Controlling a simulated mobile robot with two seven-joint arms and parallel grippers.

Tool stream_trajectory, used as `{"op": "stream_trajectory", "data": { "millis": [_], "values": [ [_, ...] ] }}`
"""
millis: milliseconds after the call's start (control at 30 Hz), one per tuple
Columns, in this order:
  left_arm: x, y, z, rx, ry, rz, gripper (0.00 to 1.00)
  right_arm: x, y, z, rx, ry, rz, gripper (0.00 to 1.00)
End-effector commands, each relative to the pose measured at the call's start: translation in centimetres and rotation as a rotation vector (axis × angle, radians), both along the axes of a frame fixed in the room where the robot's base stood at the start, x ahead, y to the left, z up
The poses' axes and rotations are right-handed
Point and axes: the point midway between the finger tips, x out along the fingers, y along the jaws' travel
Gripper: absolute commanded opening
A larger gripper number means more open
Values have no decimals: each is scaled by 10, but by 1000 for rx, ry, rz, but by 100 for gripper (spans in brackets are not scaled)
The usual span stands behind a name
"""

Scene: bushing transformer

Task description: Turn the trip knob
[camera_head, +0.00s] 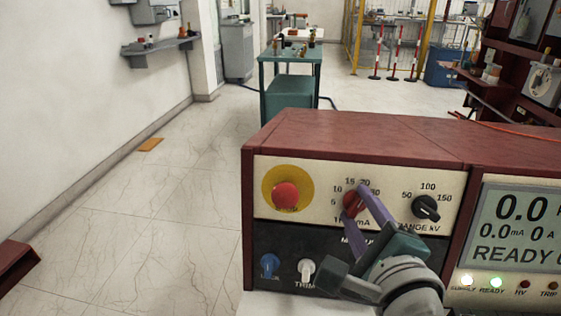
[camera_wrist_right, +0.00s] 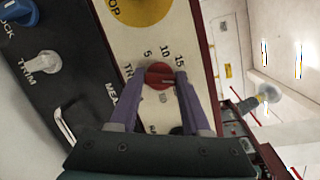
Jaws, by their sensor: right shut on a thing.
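The trip knob is a red dial (camera_head: 352,203) on the cream upper panel of the control box, with numbers such as 5, 10 and 15 around it. It also shows in the right wrist view (camera_wrist_right: 158,76). My right gripper (camera_head: 364,200) reaches it from the lower right. In the right wrist view its two purple fingers (camera_wrist_right: 158,84) stand on either side of the red knob and are shut on it. The fingers and palm hide part of the label and panel below the knob. My left gripper is in neither view.
A red stop button (camera_head: 286,196) on a yellow disc is left of the knob. A black range knob (camera_head: 426,208) is to the right, close to my fingers. A blue knob (camera_head: 269,265) and white trim knob (camera_head: 306,271) are below. A display (camera_head: 520,228) is at right.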

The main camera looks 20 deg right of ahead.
Motion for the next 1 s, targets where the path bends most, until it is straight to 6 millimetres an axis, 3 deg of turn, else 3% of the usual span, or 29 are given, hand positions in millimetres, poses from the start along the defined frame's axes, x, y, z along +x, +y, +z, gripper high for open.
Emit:
{"op": "stream_trajectory", "data": {
  "millis": [633,667,900,1000],
  "values": [
    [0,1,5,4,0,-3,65,0,0,1,-42,24,11,0],
    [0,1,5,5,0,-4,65,0,0,1,-42,24,11,50],
    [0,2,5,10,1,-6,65,0,0,0,-41,23,11,77],
    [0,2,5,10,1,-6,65,0,0,0,-40,24,11,78]
  ]
}}
